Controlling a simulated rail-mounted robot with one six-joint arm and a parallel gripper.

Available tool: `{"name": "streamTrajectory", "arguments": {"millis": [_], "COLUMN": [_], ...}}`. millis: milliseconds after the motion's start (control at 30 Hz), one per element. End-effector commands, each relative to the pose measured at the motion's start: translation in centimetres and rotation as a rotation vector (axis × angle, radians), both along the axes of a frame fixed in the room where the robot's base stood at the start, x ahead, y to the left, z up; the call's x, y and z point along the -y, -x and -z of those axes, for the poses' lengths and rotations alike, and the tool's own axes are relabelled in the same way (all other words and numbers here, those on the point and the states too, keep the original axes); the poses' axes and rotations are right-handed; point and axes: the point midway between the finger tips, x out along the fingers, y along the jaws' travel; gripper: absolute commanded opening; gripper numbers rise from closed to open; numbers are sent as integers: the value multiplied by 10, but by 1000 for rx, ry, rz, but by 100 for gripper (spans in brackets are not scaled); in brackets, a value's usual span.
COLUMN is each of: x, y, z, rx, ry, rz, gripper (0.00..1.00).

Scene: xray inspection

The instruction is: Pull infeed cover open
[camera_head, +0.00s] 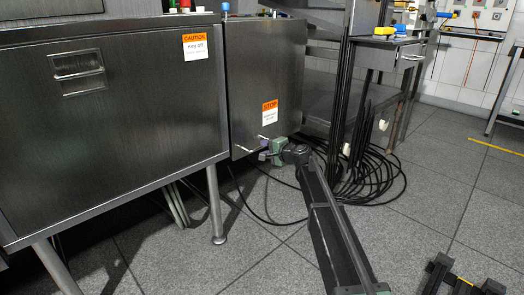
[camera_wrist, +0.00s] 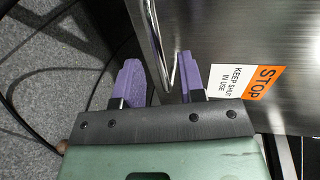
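The infeed cover (camera_head: 262,75) is a dark brushed-metal panel with an orange and white STOP label (camera_head: 269,111), hanging upright right of the large cabinet. In the wrist view the cover (camera_wrist: 225,35) fills the upper right, and its thin metal bar handle (camera_wrist: 154,42) runs along the cover's edge. My gripper (camera_wrist: 158,62) has its two purple fingers apart, one on each side of the handle's near end. Neither finger clearly touches the bar. In the head view my gripper (camera_head: 264,149) is at the cover's lower edge and hides part of the handle.
The large metal cabinet (camera_head: 120,120) with a CAUTION label stands at left on legs (camera_head: 215,205). Black cables (camera_head: 375,180) lie coiled on the floor behind my arm. A side table (camera_head: 385,42) stands behind. Grey floor (camera_head: 430,180) is open at right.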

Motion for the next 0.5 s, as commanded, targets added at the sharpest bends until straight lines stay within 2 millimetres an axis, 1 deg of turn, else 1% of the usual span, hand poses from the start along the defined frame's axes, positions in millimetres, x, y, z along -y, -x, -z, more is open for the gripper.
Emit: {"name": "streamTrajectory", "arguments": {"millis": [33, 133, 200, 400, 467, 500], "x": [-9, -19, -22, -22, -22, -22], "y": [-10, -18, -20, -19, -19, -19], "z": [5, 7, 7, 6, 6, 6], "rx": [1, 0, 0, 0, 0, 0], "ry": [1, 0, 0, 0, 0, 0], "rz": [-1, 0, 0, 0, 0, 0], "gripper": [37, 37, 37, 37, 27, 21]}}
